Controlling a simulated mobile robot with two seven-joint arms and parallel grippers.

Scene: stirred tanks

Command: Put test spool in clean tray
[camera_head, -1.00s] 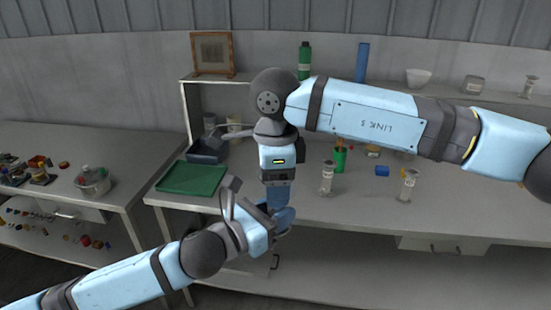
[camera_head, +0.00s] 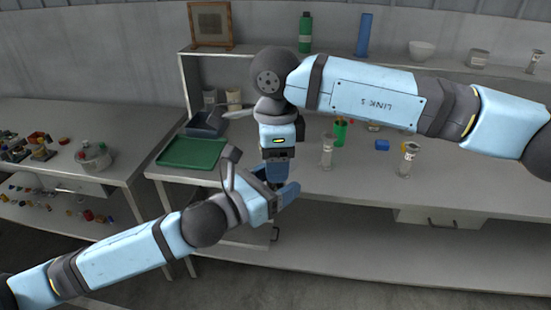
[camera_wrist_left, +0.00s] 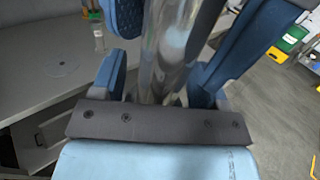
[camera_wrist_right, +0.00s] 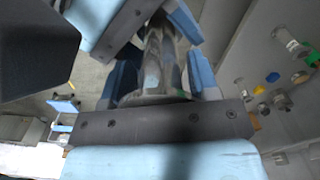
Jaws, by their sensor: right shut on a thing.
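A clear, glassy tube-like piece, which looks like the test spool, lies between the fingers of my right gripper (camera_head: 276,178); the spool shows in the right wrist view (camera_wrist_right: 160,62). My right gripper points down and is shut on it. My left gripper (camera_head: 284,193) is at the same spot, its fingers on both sides of the spool (camera_wrist_left: 172,50) and apparently open around it. The grippers hide the spool in the head view. A green tray (camera_head: 192,153) lies on the bench to the left of the grippers; no label shows which tray is clean.
A dark bin (camera_head: 207,125) stands behind the green tray. Flanged clear pieces (camera_head: 327,152) (camera_head: 409,158), a green cup (camera_head: 340,132) and a blue block (camera_head: 382,145) stand right on the bench. A left table (camera_head: 60,165) holds a pot and small parts. The grippers are before the bench's front edge.

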